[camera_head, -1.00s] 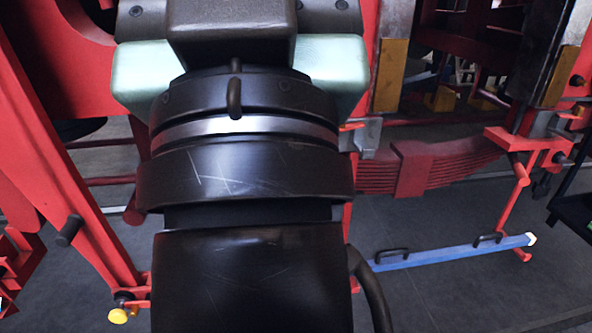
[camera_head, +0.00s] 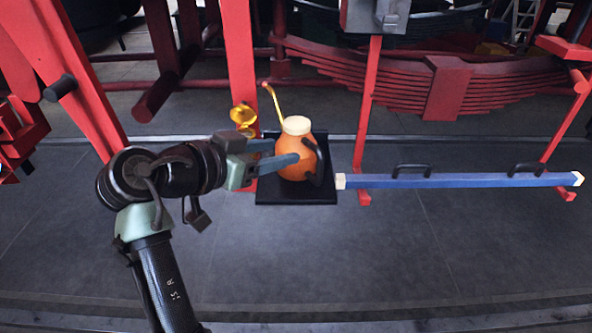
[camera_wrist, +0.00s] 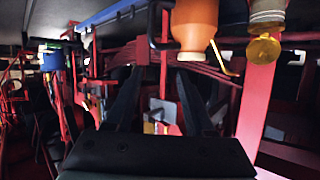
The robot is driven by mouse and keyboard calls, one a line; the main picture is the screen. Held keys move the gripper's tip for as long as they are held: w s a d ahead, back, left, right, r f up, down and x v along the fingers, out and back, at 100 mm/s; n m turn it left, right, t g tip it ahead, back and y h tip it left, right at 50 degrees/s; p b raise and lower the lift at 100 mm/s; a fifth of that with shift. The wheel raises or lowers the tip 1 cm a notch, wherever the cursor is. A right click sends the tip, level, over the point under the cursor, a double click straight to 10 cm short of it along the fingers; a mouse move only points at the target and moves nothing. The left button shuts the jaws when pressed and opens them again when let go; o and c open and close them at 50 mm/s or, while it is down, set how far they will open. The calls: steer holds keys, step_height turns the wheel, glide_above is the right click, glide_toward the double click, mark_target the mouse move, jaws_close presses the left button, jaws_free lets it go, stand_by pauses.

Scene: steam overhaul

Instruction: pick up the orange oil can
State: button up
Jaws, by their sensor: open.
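The orange oil can (camera_head: 297,160) stands upright on a black square tray (camera_head: 298,197) on the floor. It has a cream cap, a thin yellow spout rising to the left and a black handle on its right. My gripper (camera_head: 287,153) is open and reaches in from the left at the can's height. One finger overlaps the can's left front in the head view; I cannot tell whether it touches. In the wrist view the can (camera_wrist: 195,22) appears upside down at the top, beyond the right-hand fingertip of my gripper (camera_wrist: 159,72). Nothing is between the fingers.
A red post (camera_head: 240,60) with yellow round fittings (camera_head: 243,116) stands just behind and left of the can. A blue bar (camera_head: 460,180) with black handles lies to the right. A red leaf spring (camera_head: 445,85) is behind. The grey floor in front is clear.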

mark_target(318, 164)
steer(key=shift+m+g+h, duration=0.5)
steer(key=shift+g+h, duration=0.1)
steer(key=shift+g, duration=0.1)
steer(key=shift+s+a+f+b+x, duration=0.15)
steer(key=shift+f+x, duration=0.35)
steer(key=shift+x, duration=1.75)
steer(key=shift+s+a+f+b+x, duration=0.15)
steer(key=shift+f+x, duration=0.35)
steer(key=shift+x, duration=1.75)
steer(key=shift+s+a+f+x, duration=0.15)
steer(key=shift+f+x, duration=0.35)
steer(key=shift+x, duration=1.75)
jaws_close()
steer(key=shift+r, duration=0.1)
